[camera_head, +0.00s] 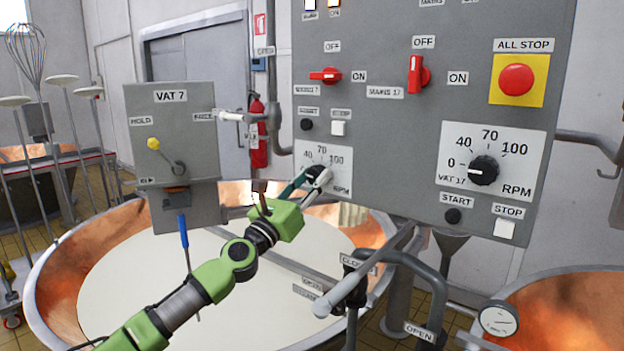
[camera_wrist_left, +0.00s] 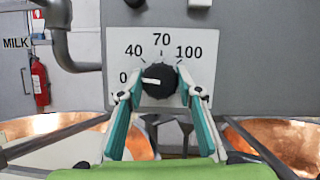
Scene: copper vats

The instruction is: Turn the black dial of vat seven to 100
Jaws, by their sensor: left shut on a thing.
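The black dial (camera_head: 316,172) sits on a white plate marked 40, 70, 100 and RPM, on the left part of the grey panel. My left gripper (camera_head: 309,182) reaches it from below, with its fingers on either side. In the left wrist view the dial (camera_wrist_left: 158,82) lies between the two fingertips (camera_wrist_left: 157,92), and the gripper is shut on it. Its white mark points left, near 0. The plate's vat name is hidden in the head view. A second black dial (camera_head: 483,170), labelled VAT 17, is at the right, pointing to 0. My right gripper is not in view.
A grey box (camera_head: 171,112) labelled VAT 7 stands left of the panel. The copper vat (camera_head: 60,290) with pale liquid lies below my arm. Pipes with a valve handle (camera_head: 340,292) are right of my arm. A red stop button (camera_head: 515,79) is at upper right.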

